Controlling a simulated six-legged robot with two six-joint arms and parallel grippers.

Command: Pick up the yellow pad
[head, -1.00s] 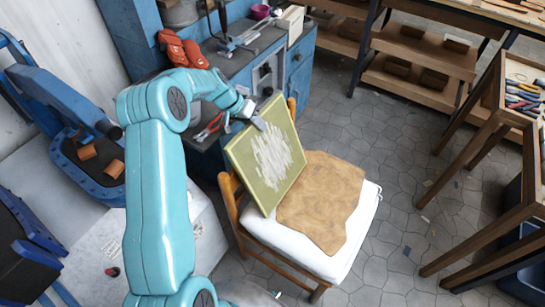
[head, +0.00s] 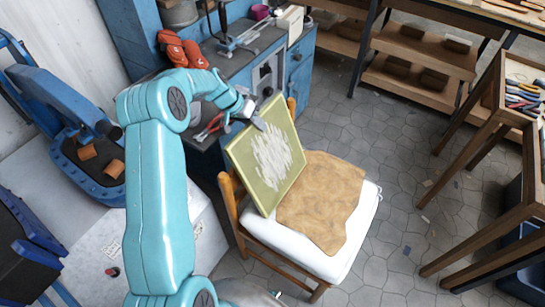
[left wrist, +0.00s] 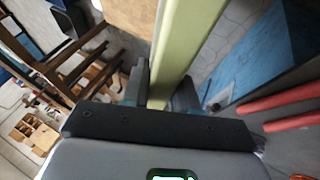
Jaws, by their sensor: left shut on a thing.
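The yellow pad (head: 247,163) is a flat yellow-green square with a patch of white streaks on its face. In the head view it leans upright on the chair, against the backrest, its lower edge by the brown hide. My left gripper (head: 259,122) is at the pad's top edge. In the left wrist view the pad (left wrist: 185,45) runs edge-on between the fingers of my left gripper (left wrist: 160,92), which is shut on it. My right gripper is not in view.
The wooden chair has a white cushion (head: 350,231) with a brown hide (head: 325,205) on it. A blue workbench (head: 298,70) with red gloves (head: 182,50) and red-handled pliers (head: 209,128) stands behind. Wooden tables are at the right.

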